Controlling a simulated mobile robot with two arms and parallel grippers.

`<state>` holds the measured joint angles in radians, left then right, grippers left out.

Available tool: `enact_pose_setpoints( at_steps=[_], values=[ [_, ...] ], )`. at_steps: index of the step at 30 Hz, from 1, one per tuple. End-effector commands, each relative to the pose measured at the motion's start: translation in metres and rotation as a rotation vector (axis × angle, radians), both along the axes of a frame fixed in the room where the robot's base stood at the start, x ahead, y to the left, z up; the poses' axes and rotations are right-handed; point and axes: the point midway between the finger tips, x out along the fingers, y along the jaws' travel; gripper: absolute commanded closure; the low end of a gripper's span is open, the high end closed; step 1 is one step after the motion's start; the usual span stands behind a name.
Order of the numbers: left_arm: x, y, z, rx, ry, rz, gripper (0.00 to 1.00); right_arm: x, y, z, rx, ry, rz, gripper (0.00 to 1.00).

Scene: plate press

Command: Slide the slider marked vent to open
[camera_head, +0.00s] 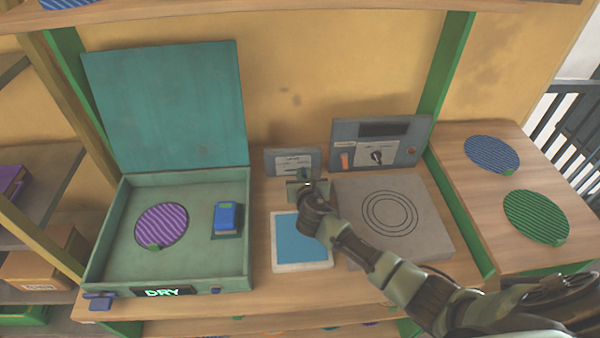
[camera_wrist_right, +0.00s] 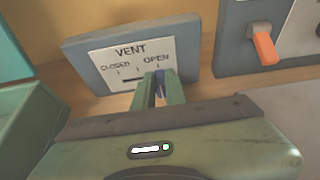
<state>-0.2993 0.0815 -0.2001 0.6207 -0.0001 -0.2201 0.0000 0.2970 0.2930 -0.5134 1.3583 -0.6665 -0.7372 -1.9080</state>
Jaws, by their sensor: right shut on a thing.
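The vent panel (camera_head: 292,154) is a small grey-blue box with a white label, standing at the back of the bench. In the right wrist view the vent panel (camera_wrist_right: 82,58) reads CLOSED on the left and OPEN on the right, with a dark slot below. My right gripper (camera_head: 305,181) is in front of the panel. In the right wrist view the right gripper (camera_wrist_right: 158,88) is shut on the small blue slider knob (camera_wrist_right: 159,80), below the word OPEN. The fingers hide part of the knob and the slot's right end. My left gripper is out of view.
A panel with an orange switch (camera_head: 345,160) and a dial stands close on the right, behind a grey plate with rings (camera_head: 428,235). An open green case (camera_head: 105,250) stands on the left. A blue-and-white pad (camera_head: 285,268) lies below my right gripper.

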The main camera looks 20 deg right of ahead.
Motion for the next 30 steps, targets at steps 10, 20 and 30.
enact_pose_setpoints(
  at_steps=[10,20,30],
  values=[
    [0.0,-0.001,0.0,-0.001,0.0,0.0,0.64,0.0,-0.002,-0.001,-0.003,0.002,-0.003,0.65],
    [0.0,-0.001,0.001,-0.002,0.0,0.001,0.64,-0.018,0.003,0.007,-0.005,0.0,0.0,0.65],
    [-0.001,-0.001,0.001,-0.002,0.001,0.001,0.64,-0.062,0.015,0.025,-0.003,0.002,-0.003,0.65]
  ],
)
